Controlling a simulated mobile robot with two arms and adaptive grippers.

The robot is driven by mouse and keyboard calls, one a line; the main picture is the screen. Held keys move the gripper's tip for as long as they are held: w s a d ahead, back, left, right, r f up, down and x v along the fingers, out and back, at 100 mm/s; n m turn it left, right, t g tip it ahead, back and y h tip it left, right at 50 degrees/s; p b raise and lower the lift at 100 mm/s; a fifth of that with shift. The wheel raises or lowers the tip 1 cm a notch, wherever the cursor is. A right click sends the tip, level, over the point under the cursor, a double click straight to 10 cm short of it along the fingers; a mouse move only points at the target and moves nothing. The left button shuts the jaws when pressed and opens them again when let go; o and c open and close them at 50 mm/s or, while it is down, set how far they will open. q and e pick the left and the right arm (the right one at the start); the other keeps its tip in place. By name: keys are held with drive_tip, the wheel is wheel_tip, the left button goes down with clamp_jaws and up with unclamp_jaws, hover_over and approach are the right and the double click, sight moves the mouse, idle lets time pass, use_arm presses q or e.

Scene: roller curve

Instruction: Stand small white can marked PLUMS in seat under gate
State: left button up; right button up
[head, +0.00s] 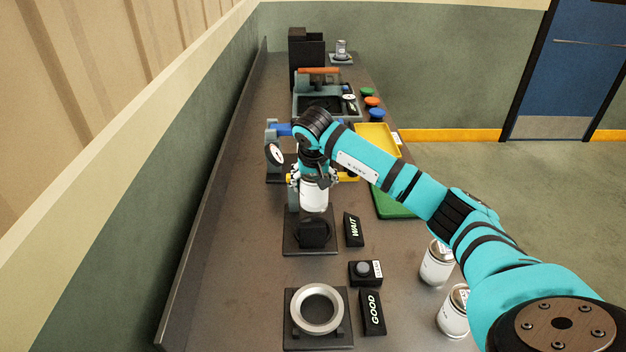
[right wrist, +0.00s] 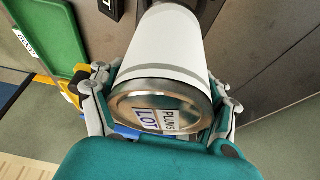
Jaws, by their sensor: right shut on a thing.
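The small white can marked PLUMS (right wrist: 175,45) is held in my right gripper (right wrist: 160,105). Its metal lid with the PLUMS and LOT labels faces the right wrist camera. In the head view the can (head: 314,195) hangs from the right gripper (head: 312,172), apparently upright. It appears just above or behind a black rounded piece (head: 313,232) on a dark square plate (head: 296,248); I cannot tell whether they touch. A grey post with a blue bar (head: 282,129) and a dial (head: 274,153) stands behind, partly hidden by my arm. I cannot tell which part is the gate. My left gripper is not in view.
Near the front are a silver ring (head: 318,308) on a dark plate, a GOOD sign (head: 372,312) and a button box (head: 365,273). A WAIT sign (head: 353,229) lies beside the black piece. Two white cans (head: 437,264) stand at right. Bare counter lies at front left.

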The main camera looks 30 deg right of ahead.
drive_tip(key=f, duration=0.1)
drive_tip(key=f+b, duration=0.1)
drive_tip(key=f, duration=0.1)
drive_tip(key=shift+w+b, duration=0.25)
drive_tip(key=shift+b, duration=0.05)
drive_tip(key=shift+f+b, duration=0.5)
drive_tip(key=shift+f, duration=0.3)
drive_tip(key=shift+s+f+b, duration=0.1)
drive_tip(key=shift+f+b, duration=0.45)
drive_tip(key=shift+f, duration=0.25)
wheel_tip(320, 180, down, 2)
drive_tip(key=shift+f+b, duration=0.25)
drive_tip(key=shift+b, duration=0.65)
drive_tip(key=shift+f+b, duration=0.45)
drive_tip(key=shift+f, duration=0.25)
drive_tip(key=shift+f, duration=0.15)
drive_tip(key=o, duration=1.5)
drive_tip(key=shift+o, duration=0.5)
